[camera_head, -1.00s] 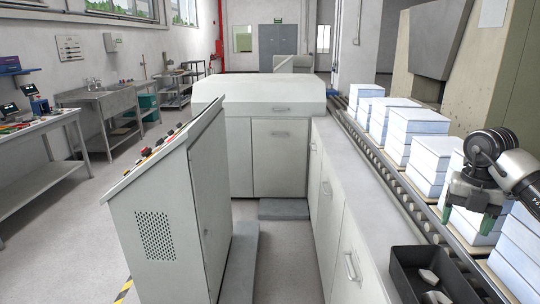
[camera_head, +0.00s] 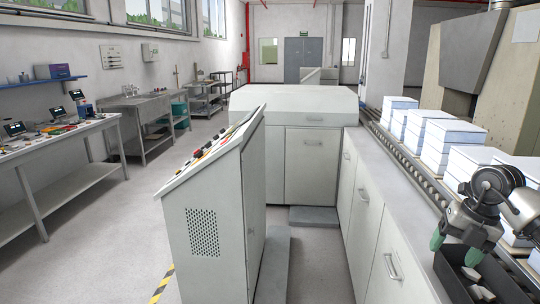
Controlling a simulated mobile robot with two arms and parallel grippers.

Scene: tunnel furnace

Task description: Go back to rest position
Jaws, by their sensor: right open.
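My right gripper (camera_head: 456,243) is at the right of the head view, its arm coming in from the right edge. Its two green-tipped fingers are apart and point down, with nothing between them. It hangs over the black tray (camera_head: 446,272) on the grey counter; whether it touches the tray I cannot tell. Pale pieces (camera_head: 472,276) lie in the tray, partly cut off by the lower edge. My left gripper does not show.
Stacks of white blocks (camera_head: 452,140) stand on the roller conveyor (camera_head: 405,160) at right. A control cabinet (camera_head: 215,215) stands left of centre, before the white machine housing (camera_head: 305,150). A workbench (camera_head: 60,150) is at far left. Floor between bench and cabinet is clear.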

